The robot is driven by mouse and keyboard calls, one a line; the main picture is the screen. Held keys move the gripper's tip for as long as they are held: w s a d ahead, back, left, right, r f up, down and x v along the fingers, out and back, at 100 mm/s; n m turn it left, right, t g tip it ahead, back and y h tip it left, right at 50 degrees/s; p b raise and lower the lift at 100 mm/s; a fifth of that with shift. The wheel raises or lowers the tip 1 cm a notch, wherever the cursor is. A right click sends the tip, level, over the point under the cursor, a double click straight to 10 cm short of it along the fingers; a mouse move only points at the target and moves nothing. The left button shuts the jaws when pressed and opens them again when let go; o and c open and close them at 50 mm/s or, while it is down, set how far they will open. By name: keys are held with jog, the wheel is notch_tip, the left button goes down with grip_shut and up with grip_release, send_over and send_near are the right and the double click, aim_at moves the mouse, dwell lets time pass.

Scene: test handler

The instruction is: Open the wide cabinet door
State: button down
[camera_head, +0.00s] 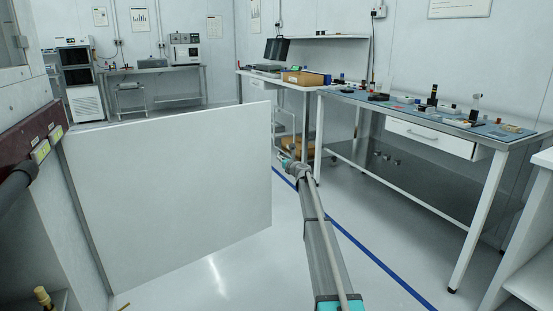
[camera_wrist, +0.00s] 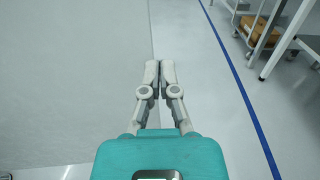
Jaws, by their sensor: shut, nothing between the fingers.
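The wide cabinet door (camera_head: 170,185) is a plain white panel. It stands swung out from the cabinet (camera_head: 62,225) at the left, joined to it along its left edge. In the wrist view the door (camera_wrist: 75,75) fills the left side, with its free edge running down behind my fingers. My gripper (camera_head: 284,160) is just right of the door's free edge in the head view. In the wrist view the fingers of my gripper (camera_wrist: 159,66) are together and empty. I cannot tell whether they touch the door. No door handle shows.
A long workbench (camera_head: 490,138) with small parts and a drawer stands at the right. A desk (camera_head: 265,77) with a monitor and instruments on a side table (camera_head: 150,70) are farther back. A blue line (camera_head: 375,255) marks the floor, which is clear around my arm.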

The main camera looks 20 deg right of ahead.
jog(key=d+v, duration=0.1)
jog(key=v, duration=0.7)
jog(key=shift+d, duration=0.15)
jog(key=shift+s, duration=0.15)
jog(key=s+a+f+n+g+y+p, duration=0.15)
jog(key=s+a+f+n+g, duration=0.3)
jog(key=s+a+n, duration=0.6)
jog(key=s+a+f+n+g+y, duration=0.2)
jog(key=s+a+f+n+g, duration=0.25)
jog(key=s+a+n, duration=0.65)
jog(key=s+a+f+n+g+h+p, duration=0.15)
jog(key=s+f+n+g+h, duration=0.35)
jog(key=s, duration=1.3)
jog(key=s+a+n+g+h+p, duration=0.1)
jog(key=s+a+n+g+h, duration=0.45)
jog(key=s, duration=1.25)
notch_tip(320, 180, up, 37)
jog(key=d+n+t+y+p, duration=0.1)
jog(key=d+t+y+p, duration=0.1)
jog(key=p, duration=3.5)
jog(key=shift+w+y+p, duration=0.3)
jog(key=shift+y+p, duration=0.05)
jog(key=shift+y, duration=0.15)
jog(key=shift+d, duration=0.25)
